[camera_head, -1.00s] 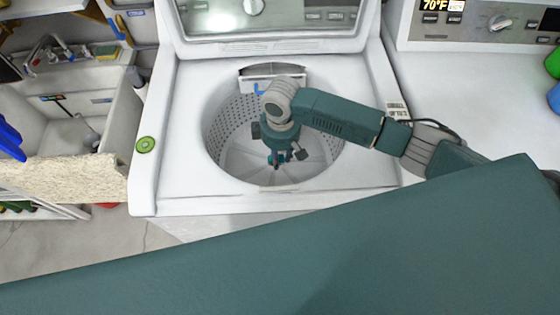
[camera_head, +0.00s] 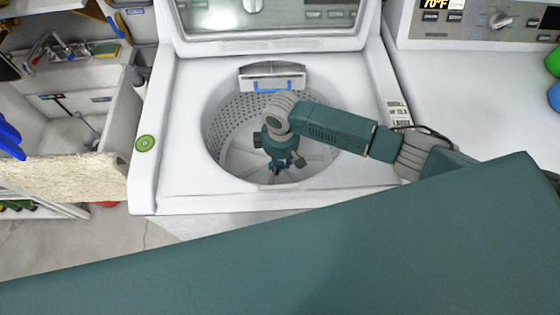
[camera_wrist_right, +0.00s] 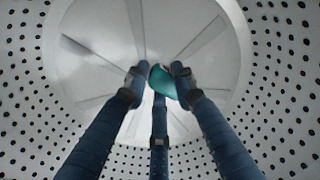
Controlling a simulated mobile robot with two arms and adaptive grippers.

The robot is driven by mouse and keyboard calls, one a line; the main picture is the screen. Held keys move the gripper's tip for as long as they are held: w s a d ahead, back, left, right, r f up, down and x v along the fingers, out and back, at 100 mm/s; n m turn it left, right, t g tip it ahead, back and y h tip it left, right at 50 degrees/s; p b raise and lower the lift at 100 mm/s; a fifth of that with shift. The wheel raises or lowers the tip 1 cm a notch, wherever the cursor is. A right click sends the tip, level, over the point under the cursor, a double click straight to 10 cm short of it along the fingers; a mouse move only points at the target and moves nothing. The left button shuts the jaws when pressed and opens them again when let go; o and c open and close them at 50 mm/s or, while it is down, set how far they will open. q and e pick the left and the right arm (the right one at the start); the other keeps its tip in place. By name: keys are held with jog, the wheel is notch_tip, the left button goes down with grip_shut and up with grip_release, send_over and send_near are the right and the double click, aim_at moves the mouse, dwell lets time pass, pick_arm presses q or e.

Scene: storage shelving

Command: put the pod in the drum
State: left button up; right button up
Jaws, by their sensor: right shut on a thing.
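The drum (camera_head: 230,118) is the perforated metal tub of the open top-loading washer. My right gripper (camera_head: 283,168) points down inside the drum opening, above the drum's floor. In the right wrist view, the right gripper (camera_wrist_right: 158,84) is shut on a small teal pod (camera_wrist_right: 165,83), held between its fingertips. The pale drum floor and the perforated drum wall (camera_wrist_right: 30,80) surround it there. The pod is too small or hidden to make out in the head view. My left gripper is not in view.
A round green object (camera_head: 145,143) lies on the washer's left rim. A utility sink (camera_head: 70,130) stands at the left. Another white machine (camera_head: 470,85) stands at the right, with coloured containers (camera_head: 553,63) at its edge.

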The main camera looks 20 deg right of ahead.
jog(key=o, duration=1.1)
notch_tip(320, 180, up, 13)
jog(key=shift+r, duration=0.15)
